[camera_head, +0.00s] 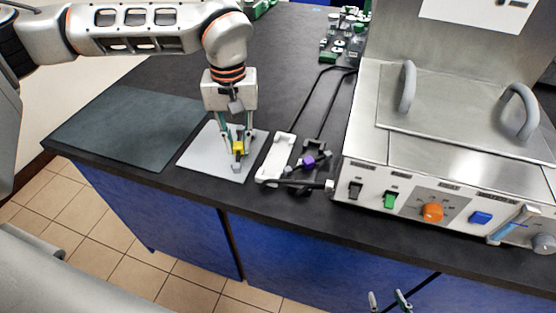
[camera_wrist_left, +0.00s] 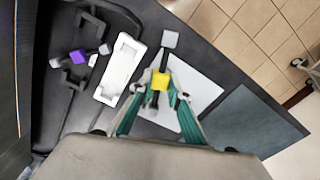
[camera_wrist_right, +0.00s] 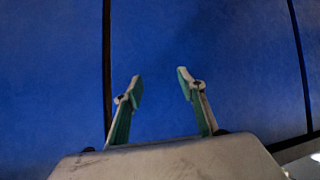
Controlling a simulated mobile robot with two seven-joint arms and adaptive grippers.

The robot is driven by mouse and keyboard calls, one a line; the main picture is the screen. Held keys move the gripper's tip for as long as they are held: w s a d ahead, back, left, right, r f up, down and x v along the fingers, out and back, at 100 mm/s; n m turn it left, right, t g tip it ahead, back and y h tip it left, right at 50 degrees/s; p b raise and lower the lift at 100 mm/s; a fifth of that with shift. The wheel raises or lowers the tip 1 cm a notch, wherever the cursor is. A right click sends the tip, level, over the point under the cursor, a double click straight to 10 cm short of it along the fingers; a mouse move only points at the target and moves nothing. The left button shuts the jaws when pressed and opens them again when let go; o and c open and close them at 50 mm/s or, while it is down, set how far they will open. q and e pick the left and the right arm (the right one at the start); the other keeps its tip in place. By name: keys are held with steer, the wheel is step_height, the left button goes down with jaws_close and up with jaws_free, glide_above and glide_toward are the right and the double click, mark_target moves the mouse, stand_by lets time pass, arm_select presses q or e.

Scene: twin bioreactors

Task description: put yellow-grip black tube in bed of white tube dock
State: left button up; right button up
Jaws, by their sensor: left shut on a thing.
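The yellow-grip black tube shows its yellow grip (camera_head: 238,147) between the fingers of my left gripper (camera_head: 237,150). In the left wrist view the tube (camera_wrist_left: 160,80) has a grey end cap and a short black shaft, and the fingers close around its yellow part. The tube is over the light grey mat; I cannot tell whether it touches it. The white tube dock (camera_head: 275,158) lies just to the right of the gripper in the head view, and its bed looks empty. It also shows in the left wrist view (camera_wrist_left: 121,70). My right gripper (camera_wrist_right: 160,85) is open and empty before blue cabinet fronts.
A black dock with a purple-grip tube (camera_head: 308,160) sits right of the white dock. A steel machine (camera_head: 440,150) with handles and knobs stands further right. A light grey mat (camera_head: 205,160) and a dark green mat (camera_head: 130,125) lie to the left. Green-and-white parts (camera_head: 345,40) stand behind.

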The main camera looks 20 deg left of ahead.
arm_select(q)
steer(key=w+d+r+n+b, duration=0.2)
steer(key=w+d+r+n, duration=0.15)
steer(key=r+n, duration=0.4)
steer(key=w+d+r+n+b, duration=0.1)
steer(key=w+d+r+n, duration=0.25)
steer(key=n, duration=0.75)
steer(key=b, duration=0.2)
glide_above(277, 158)
step_height(277, 158, down, 15)
steer(key=shift+r, duration=0.2)
step_height(277, 158, down, 4)
steer(key=shift+f, duration=0.15)
steer(key=o, duration=1)
steer(key=shift+f, duration=0.1)
steer(key=shift+c, duration=0.2)
